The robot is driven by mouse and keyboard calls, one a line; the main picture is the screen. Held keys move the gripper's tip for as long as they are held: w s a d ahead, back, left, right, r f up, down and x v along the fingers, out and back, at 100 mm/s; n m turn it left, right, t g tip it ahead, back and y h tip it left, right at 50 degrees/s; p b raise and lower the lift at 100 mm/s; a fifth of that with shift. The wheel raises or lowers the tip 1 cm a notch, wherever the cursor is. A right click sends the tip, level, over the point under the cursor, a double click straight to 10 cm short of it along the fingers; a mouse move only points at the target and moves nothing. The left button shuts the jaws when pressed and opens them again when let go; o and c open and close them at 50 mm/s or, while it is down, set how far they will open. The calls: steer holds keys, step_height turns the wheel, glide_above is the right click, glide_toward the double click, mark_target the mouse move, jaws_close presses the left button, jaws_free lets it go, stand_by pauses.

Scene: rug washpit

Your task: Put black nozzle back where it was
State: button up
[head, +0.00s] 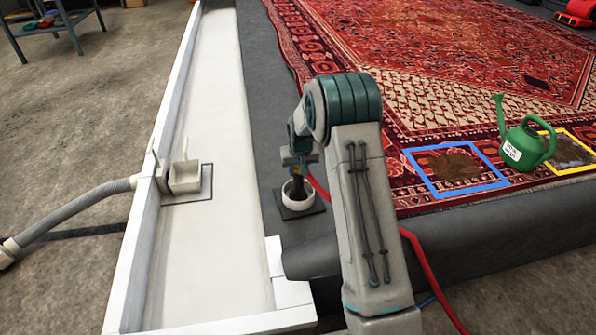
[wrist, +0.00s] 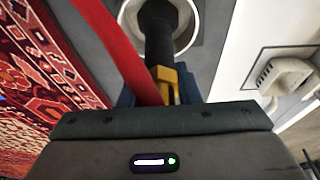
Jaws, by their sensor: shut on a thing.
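The black nozzle (head: 297,189) points down at a white round cup (head: 285,200) on a dark square pad. My gripper (head: 297,164) is shut on the nozzle above the cup.
A white trough (head: 215,100) with a drain box (head: 186,178) and grey hose (head: 80,215) lies left. A patterned rug (head: 430,60) covers the dark platform at right. On it are a blue frame (head: 427,180), a yellow frame (head: 570,171) and a green watering can (head: 525,145).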

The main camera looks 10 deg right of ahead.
steer(key=o, duration=1)
steer(key=shift+f, duration=0.1)
steer(key=p+v, duration=0.4)
steer(key=v, duration=0.7)
steer(key=s+r+g, duration=0.1)
steer(key=s+r, duration=0.9)
steer(key=s, duration=0.5)
steer(key=shift+g, duration=0.5)
steer(key=s, duration=0.7)
steer(key=s+r, duration=0.1)
steer(key=s, duration=1.2)
steer(key=shift+s+a+r, duration=0.3)
steer(key=shift+s+r, duration=0.05)
steer(key=shift+r, duration=0.05)
